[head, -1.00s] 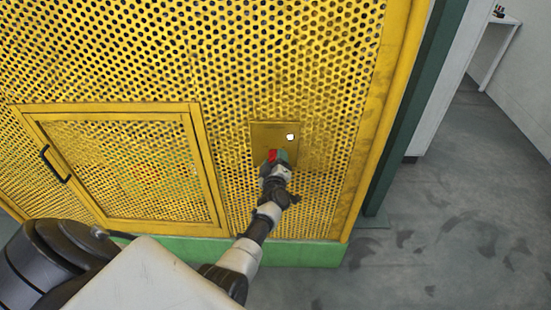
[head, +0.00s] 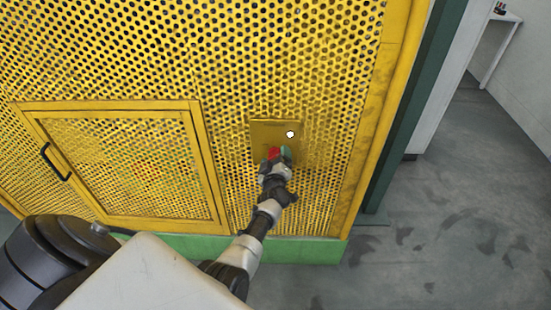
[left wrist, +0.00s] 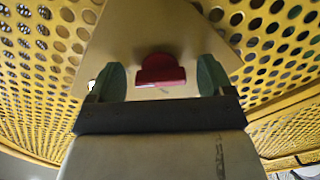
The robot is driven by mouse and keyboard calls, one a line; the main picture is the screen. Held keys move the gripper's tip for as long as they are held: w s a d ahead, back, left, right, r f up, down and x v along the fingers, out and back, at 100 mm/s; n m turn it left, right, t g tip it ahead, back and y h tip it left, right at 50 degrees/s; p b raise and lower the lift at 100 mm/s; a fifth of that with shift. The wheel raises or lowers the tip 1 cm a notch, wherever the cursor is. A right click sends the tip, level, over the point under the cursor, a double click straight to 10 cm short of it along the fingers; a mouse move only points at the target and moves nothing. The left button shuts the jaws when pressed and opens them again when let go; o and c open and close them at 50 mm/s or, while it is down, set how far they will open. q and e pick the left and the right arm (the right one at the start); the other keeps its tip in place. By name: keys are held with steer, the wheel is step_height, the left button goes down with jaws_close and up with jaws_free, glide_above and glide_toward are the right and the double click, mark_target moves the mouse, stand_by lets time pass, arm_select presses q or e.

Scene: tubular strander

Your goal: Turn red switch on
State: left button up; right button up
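The red switch (head: 273,153) is on a yellow plate (head: 263,132) fixed to the perforated yellow panel. In the left wrist view the red switch (left wrist: 160,69) sits between the two green fingertips of my left gripper (left wrist: 161,80), with a gap on each side. The left gripper (head: 279,156) is open at the lower part of the plate in the head view, and it hides part of the switch. My right gripper is in neither view.
A small white round spot (head: 290,134) is on the plate above the gripper. A framed yellow door (head: 130,165) with a black handle (head: 55,163) is to the left. A green base (head: 290,250) runs below the panel. Grey floor (head: 440,230) lies open at right.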

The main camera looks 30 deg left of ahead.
arm_select(q)
steer(key=shift+s, duration=0.1)
steer(key=shift+s+d+r+p, duration=0.1)
steer(key=shift+s+d+p, duration=0.15)
steer(key=shift+p, duration=0.1)
steer(key=p+v, duration=0.4)
steer(key=v, duration=0.6)
steer(key=shift+p, duration=0.35)
